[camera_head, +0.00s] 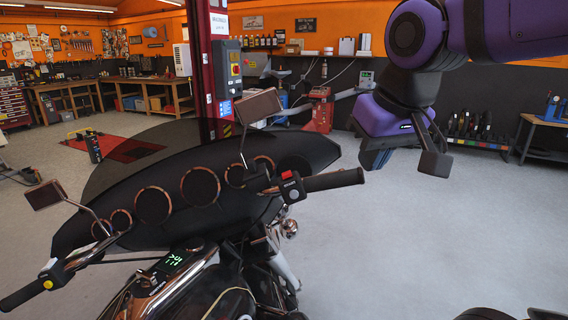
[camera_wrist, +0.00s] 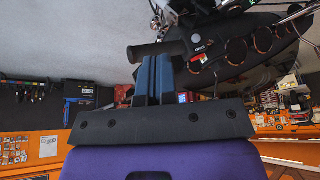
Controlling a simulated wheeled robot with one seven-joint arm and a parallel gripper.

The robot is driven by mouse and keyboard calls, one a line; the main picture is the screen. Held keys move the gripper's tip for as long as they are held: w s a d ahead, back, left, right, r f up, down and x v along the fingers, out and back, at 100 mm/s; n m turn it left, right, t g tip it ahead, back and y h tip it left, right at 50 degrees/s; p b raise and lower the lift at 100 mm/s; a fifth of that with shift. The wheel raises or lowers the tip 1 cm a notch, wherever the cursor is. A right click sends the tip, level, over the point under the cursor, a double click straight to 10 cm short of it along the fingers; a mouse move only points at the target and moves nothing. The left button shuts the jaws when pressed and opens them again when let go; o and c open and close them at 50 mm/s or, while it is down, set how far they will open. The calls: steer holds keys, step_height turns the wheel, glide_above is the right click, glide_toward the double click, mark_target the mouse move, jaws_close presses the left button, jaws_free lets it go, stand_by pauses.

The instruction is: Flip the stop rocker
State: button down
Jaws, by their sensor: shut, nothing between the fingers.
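The stop rocker (camera_head: 287,174) is a small red switch on the black control housing (camera_head: 293,189) beside the motorcycle's right handlebar grip (camera_head: 335,179). In the wrist view the scene appears upside down; the red rocker (camera_wrist: 198,57) shows just right of my fingers, on the housing (camera_wrist: 201,42), with the grip (camera_wrist: 155,48) behind the fingertips. My gripper (camera_head: 376,160) has blue fingers, shut and empty. In the head view it hangs to the right of the rocker and a little above it, apart from it. The fingers also fill the middle of the wrist view (camera_wrist: 153,62).
A mirror (camera_head: 259,106) on a thin stalk rises left of the housing. The black fairing (camera_head: 180,180) with round gauges spreads left. A red lift post (camera_head: 212,70) with a control box (camera_head: 228,68) stands behind.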

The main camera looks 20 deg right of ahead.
steer(key=w+a+r+m+g+h, duration=0.1)
steer(key=w+a+r, duration=0.2)
steer(key=w, duration=0.6)
steer(key=w+a+r+m+g+h, duration=0.1)
steer(key=w+a+r+m+g, duration=0.1)
steer(key=w+a, duration=0.4)
steer(key=w+r, duration=0.1)
steer(key=w, duration=0.2)
steer(key=shift+w+a+m, duration=0.3)
steer(key=shift+r, duration=0.1)
glide_above(285, 173)
steer(key=a, duration=0.2)
steer(key=x, duration=0.3)
steer(key=a+x, duration=0.1)
steer(key=x, duration=0.2)
steer(key=s+x, duration=0.1)
steer(key=x, duration=0.2)
steer(key=shift+a+f, duration=0.25)
steer(key=shift+f, duration=0.15)
steer(key=f, duration=0.2)
steer(key=s+f, duration=0.1)
steer(key=shift+d, duration=0.4)
steer(key=shift+s+d+f, duration=0.1)
steer(key=shift+f, duration=0.35)
